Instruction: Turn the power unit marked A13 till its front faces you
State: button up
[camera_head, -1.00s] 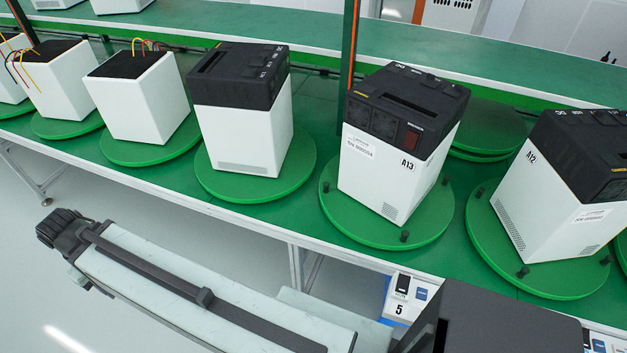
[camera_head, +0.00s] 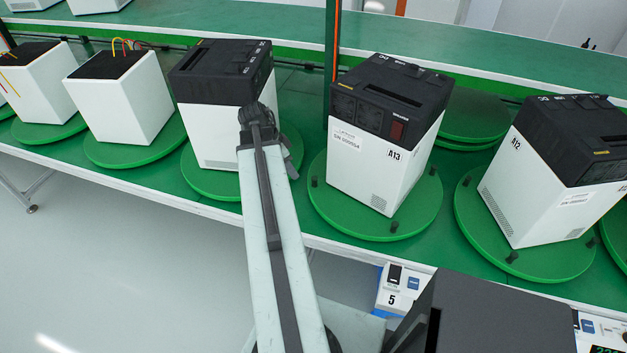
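The power unit marked A13 (camera_head: 372,164) is a white box with a black top, standing upright on a round green turntable (camera_head: 332,213). Small dark knobs stand up at the turntable's rim. My gripper (camera_head: 258,118) is at the far end of my raised arm, left of A13 and apart from it, overlapping the neighbouring unit in the picture. Its fingers are too small and dark to tell open from shut.
A black-topped unit (camera_head: 220,85) stands on a turntable left of A13. Unit A12 (camera_head: 530,183) stands close on the right. Open white boxes (camera_head: 125,98) with wires stand further left. An orange-edged post (camera_head: 333,50) rises behind A13.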

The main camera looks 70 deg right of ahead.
aim_at(314, 178)
jog(key=s+d+f+b, duration=0.1)
jog(key=s+f+b, duration=0.1)
jog(key=s+d+f+m+b, duration=0.1)
jog(key=s+d+f+b, duration=0.1)
jog(key=f+b, duration=0.1)
jog(key=s+d+f+m+b, duration=0.1)
jog(key=s+f+b, duration=0.1)
jog(key=s, duration=0.1)
jog(key=shift+d+f, duration=0.15)
jog(key=shift+d, duration=0.05)
jog(key=shift+g, duration=0.3)
grip_shut()
dwell(1.0)
